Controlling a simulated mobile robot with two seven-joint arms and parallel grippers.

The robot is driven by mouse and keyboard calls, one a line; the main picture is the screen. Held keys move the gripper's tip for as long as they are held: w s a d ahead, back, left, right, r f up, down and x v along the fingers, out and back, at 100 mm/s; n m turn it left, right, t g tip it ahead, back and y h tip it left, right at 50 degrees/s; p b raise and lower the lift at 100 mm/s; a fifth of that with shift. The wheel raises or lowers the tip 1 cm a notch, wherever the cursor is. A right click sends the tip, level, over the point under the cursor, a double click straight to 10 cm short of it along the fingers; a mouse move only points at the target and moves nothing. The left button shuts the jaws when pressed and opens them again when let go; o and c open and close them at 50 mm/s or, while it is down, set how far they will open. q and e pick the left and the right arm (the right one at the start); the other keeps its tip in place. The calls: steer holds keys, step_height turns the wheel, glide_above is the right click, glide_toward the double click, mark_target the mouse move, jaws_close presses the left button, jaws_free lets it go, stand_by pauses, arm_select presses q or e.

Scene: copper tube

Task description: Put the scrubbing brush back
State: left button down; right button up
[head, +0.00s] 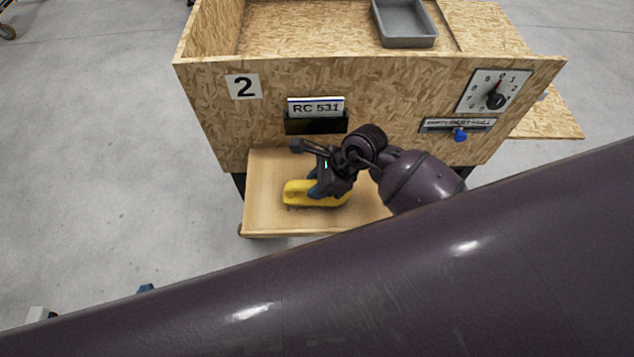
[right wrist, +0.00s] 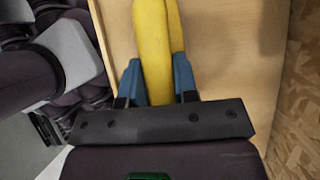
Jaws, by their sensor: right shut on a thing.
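The scrubbing brush (head: 298,194) is yellow with dark bristles below, over the light wooden shelf at the front of the chipboard unit. My right gripper (head: 318,188) is shut on the brush's yellow body from above. In the right wrist view the blue fingers of the right gripper (right wrist: 159,85) sit on either side of the yellow brush (right wrist: 153,42). I cannot tell whether the bristles touch the shelf. Of my left gripper only a small blue tip (head: 146,288) shows at the lower left; the rest is hidden behind my large dark arm.
The wooden shelf (head: 262,215) has bare room left of the brush. Behind it rises the chipboard front (head: 390,90) with a "2" sign, an "RC 531" label (head: 316,106), a dial (head: 494,92) and a blue knob (head: 460,135). A grey tray (head: 405,42) sits on top.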

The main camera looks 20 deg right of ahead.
steer(key=o, duration=0.9)
steer(key=v, duration=1.2)
steer(key=shift+r, duration=0.1)
